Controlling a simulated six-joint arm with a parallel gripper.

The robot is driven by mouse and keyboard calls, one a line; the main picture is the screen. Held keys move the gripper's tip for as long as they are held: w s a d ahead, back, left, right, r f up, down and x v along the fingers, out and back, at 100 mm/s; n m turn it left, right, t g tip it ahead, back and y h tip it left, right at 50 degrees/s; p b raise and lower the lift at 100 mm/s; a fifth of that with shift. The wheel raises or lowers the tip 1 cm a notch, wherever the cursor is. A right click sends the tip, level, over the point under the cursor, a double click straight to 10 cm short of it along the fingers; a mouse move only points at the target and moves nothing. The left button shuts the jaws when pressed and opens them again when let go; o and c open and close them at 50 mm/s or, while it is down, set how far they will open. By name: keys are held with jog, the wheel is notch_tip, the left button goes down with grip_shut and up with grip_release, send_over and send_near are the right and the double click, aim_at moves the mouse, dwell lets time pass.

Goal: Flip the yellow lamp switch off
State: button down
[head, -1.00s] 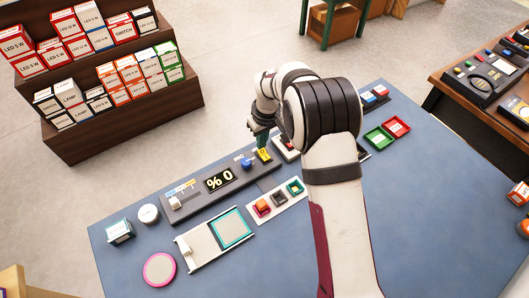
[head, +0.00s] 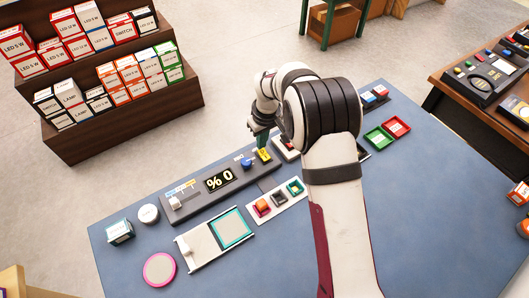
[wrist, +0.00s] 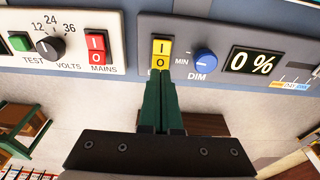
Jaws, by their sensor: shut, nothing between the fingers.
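The yellow lamp switch (wrist: 161,54) is a rocker marked I and O on a dark grey control panel (wrist: 210,28), beside a blue DIM knob (wrist: 205,63). In the head view the yellow switch (head: 264,155) sits at the panel's right end. My gripper (wrist: 163,82) is shut and empty, its green fingers together at the O end of the switch. Whether the tips touch it cannot be told. In the head view my gripper (head: 261,146) is just behind the switch. The display (wrist: 254,62) reads 0 %.
A light panel with a red MAINS switch (wrist: 97,48), a VOLTS knob (wrist: 50,46) and a green button (wrist: 20,42) stands beside the dark panel.

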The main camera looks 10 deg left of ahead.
aim_at(262, 151)
jog(key=shift+f, duration=1.05)
dwell(0.4)
jog(key=shift+r, duration=3.5)
jog(key=s+d+r+m, duration=0.4)
jog(key=s+d+r, duration=0.4)
jog(key=d+r, duration=0.1)
jog(key=s+d+m, duration=0.3)
jog(key=s, duration=0.5)
jog(key=s+d+r+m+g, duration=0.1)
jog(key=s+d+m, duration=0.2)
jog(key=s, duration=0.6)
jog(key=s+d+r+m, duration=0.1)
jog(key=s+d+m, duration=0.2)
jog(key=s, duration=0.5)
jog(key=shift+s+m+y, duration=0.2)
jog(key=shift+m+y, duration=0.1)
jog(key=shift+m, duration=0.5)
